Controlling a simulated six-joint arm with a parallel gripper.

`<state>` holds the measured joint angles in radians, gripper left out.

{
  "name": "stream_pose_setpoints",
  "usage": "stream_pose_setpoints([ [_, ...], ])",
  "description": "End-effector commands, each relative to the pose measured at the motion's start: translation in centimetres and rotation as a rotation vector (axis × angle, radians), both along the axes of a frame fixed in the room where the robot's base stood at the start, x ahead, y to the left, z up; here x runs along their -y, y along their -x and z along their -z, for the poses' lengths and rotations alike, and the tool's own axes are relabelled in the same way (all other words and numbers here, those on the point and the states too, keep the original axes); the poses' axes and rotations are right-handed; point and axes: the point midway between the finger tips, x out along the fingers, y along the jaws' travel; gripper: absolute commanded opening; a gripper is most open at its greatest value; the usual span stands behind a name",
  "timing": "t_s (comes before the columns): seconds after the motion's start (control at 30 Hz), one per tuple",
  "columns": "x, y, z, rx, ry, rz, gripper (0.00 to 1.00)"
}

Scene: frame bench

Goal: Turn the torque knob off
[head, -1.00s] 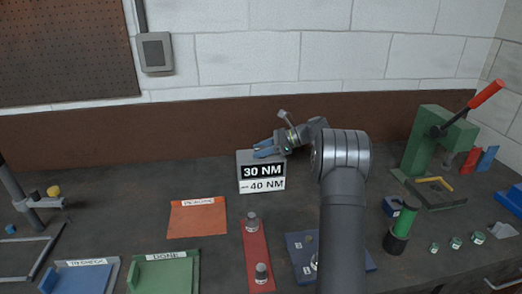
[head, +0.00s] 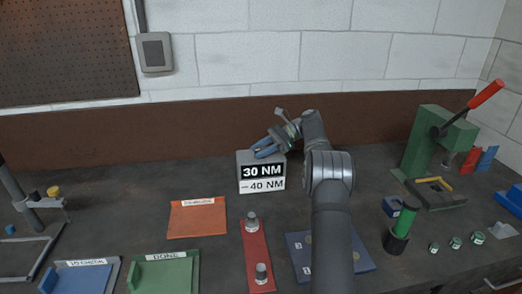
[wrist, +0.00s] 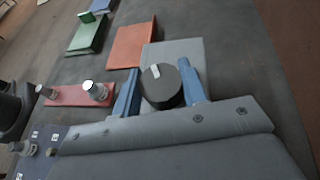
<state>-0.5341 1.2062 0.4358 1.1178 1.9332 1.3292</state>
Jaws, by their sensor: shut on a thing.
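The torque knob (wrist: 161,90) is black and round with a white mark near its upper rim in the wrist view. It sits on a grey box (wrist: 185,50). In the head view this box (head: 246,161) carries a label reading 30 NM and 40 NM. My gripper (wrist: 159,66) has blue fingers on both sides of the knob and is shut on it. In the head view my gripper (head: 267,148) is over the top of the box and hides the knob.
An orange mat (head: 197,222) lies left of the box, and a red strip (head: 257,245) with metal parts lies in front. A green press (head: 425,145) with a red handle stands at right. A green tray (head: 170,272) is at front left.

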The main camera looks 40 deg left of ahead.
Motion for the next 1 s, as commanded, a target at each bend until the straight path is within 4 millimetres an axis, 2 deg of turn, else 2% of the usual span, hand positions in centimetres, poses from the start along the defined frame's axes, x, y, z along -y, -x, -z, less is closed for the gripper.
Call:
stream_pose_setpoints([
  [0.17,0.04,-0.02,-0.06,-0.001,-0.001,0.001,0.16],
  [0.2,0.03,-0.01,-0.06,-0.001,-0.001,0.001,0.43],
  [0.3,0.02,-0.01,-0.05,0.000,0.000,0.001,0.61],
  [0.67,0.01,0.01,-0.05,0.000,0.000,0.009,0.61],
  [1.0,0.08,0.08,-0.14,0.000,0.000,0.148,0.61],
])
